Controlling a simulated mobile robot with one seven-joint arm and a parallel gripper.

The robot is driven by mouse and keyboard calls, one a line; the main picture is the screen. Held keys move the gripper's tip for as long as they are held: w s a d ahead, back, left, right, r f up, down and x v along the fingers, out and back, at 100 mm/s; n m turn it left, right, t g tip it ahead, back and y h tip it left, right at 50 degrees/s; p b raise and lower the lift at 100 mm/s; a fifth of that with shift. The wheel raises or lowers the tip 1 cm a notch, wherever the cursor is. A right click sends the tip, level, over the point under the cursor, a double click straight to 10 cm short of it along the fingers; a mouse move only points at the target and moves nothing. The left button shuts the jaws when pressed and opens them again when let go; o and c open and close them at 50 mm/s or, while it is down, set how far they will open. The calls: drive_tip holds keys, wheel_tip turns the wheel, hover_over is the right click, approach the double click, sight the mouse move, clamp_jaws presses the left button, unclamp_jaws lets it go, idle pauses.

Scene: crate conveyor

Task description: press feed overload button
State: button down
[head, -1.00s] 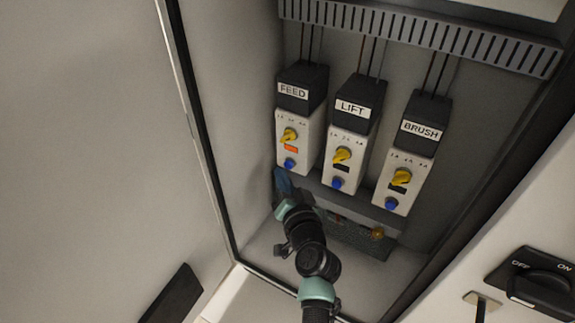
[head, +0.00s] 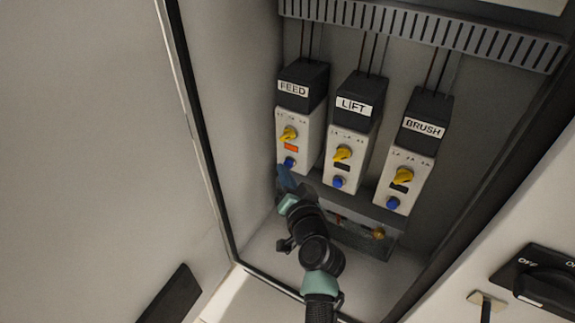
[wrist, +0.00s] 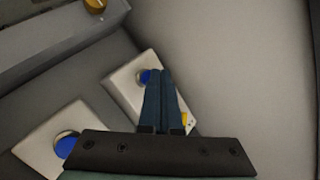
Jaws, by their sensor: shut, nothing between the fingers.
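The FEED overload unit (head: 292,148) is at the left of a row in the cabinet. It has a yellow dial (head: 288,133), an orange window (head: 291,147) and a blue button (head: 289,162). The button also shows in the wrist view (wrist: 145,76), just left of my fingertips. My gripper (head: 283,170) is shut and empty, its blue fingers just below the FEED button in the head view. I cannot tell whether the fingertips touch the button or the housing. In the wrist view the shut fingers (wrist: 161,74) cover part of the FEED unit's face.
The LIFT unit (head: 346,160) and BRUSH unit (head: 405,178) stand to the right, with dark windows and blue buttons. A slotted duct (head: 420,32) runs above. A grey terminal block lies below. An OFF/ON switch (head: 545,282) is at lower right.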

drive_tip(key=shift+w+d, duration=0.2)
drive_tip(key=shift+w, duration=0.05)
idle(0.5)
drive_tip(key=shift+s+a, duration=0.5)
drive_tip(key=shift+s, duration=0.2)
drive_tip(key=shift+s+a+p, duration=0.55)
drive_tip(key=shift+s+a, duration=0.15)
drive_tip(key=shift+s, duration=0.35)
drive_tip(key=shift+s+a+p, duration=0.55)
drive_tip(key=shift+s+a, duration=0.15)
drive_tip(key=shift+s, duration=0.35)
